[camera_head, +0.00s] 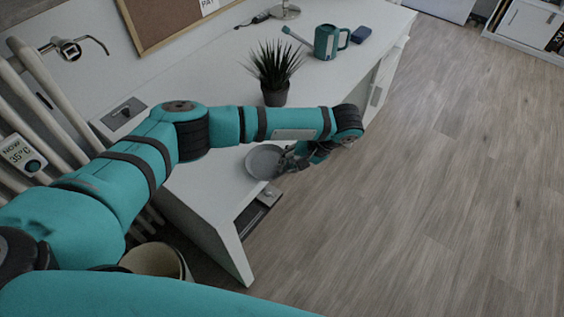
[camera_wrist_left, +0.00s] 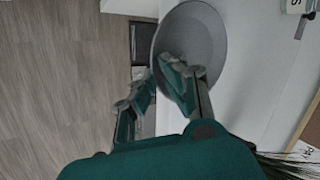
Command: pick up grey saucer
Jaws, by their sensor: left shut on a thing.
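The grey saucer (camera_head: 263,161) is a round, shallow dish at the near end of the white desk in the head view. In the left wrist view the saucer (camera_wrist_left: 205,35) fills the top middle, with the desk's edge running under its left side. My left gripper (camera_head: 284,165) is at the saucer's right rim. In the left wrist view the left gripper (camera_wrist_left: 160,85) is shut on the rim, one finger over the inside and the other outside it. I cannot tell whether the saucer is lifted off the desk. My right gripper is not in view.
A potted plant (camera_head: 274,75) stands on the white desk (camera_head: 215,180), close behind my left arm. An open drawer (camera_head: 258,211) is below the saucer. The wooden floor (camera_head: 430,180) at right is clear.

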